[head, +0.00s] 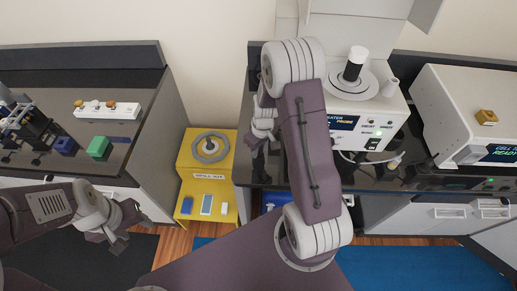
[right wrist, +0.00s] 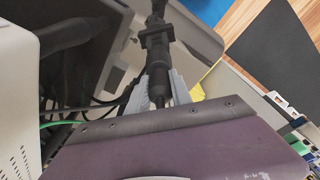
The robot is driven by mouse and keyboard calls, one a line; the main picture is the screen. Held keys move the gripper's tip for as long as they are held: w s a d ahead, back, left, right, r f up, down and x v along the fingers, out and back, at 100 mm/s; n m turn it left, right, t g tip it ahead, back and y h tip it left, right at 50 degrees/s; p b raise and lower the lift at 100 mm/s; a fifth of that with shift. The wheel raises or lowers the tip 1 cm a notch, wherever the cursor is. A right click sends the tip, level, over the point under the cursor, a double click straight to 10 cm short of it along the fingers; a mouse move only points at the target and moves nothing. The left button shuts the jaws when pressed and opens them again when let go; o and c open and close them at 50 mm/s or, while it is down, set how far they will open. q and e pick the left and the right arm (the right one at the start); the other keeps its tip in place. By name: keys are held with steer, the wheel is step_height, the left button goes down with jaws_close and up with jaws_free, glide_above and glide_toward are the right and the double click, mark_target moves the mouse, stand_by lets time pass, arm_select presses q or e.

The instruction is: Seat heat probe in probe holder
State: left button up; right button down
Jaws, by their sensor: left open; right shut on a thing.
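My right gripper (head: 258,168) is low at the left end of the right bench, partly hidden behind my right arm. My left gripper (head: 124,228) is open and empty over the floor.
A yellow stand (head: 228,185) with a grey ring on top is between the benches. The left bench carries a green block (head: 99,148), a blue block (head: 66,146) and a white rack (head: 107,110). A white cell tester (head: 470,115) stands at right. A white cable (head: 368,160) lies before the heater.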

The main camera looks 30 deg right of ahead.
steer(key=c, duration=1.1)
jaws_free()
steer(key=r, duration=0.6)
steer(key=s+r, duration=0.1)
steer(key=r, duration=0.2)
steer(key=shift+s+d+b, duration=0.1)
steer(key=shift+b, duration=0.3)
